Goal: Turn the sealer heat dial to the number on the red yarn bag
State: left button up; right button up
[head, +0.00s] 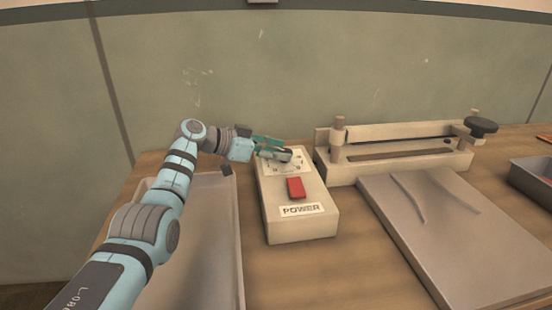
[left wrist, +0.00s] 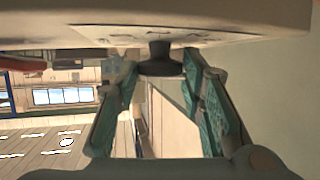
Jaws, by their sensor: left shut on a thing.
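The control box (head: 300,229) of the sealer stands on the table, with a POWER label, a red switch (head: 296,187) and a pale dial plate (head: 269,164) on top. My left gripper (head: 283,152) reaches over the far end of the box. In the left wrist view its fingers are closed on the dark heat dial knob (left wrist: 160,64). The fingers hide most of the dial in the head view, and I cannot read its numbers. The sealer (head: 400,155) with its long bar stands at the back right. I cannot make out a red yarn bag or its number.
A grey tray (head: 240,262) lies left of the box, partly behind my left arm. A flat grey slab (head: 462,250) with creases on top lies right of it. A dark bin (head: 530,180) with something red stands at the right edge. Bare table shows between box and slab.

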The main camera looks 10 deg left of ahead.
pick_arm(q)
jog(key=o, duration=1.1)
pick_arm(e)
jog(key=shift+a, duration=0.25)
pick_arm(q)
jog(key=v, duration=1.2)
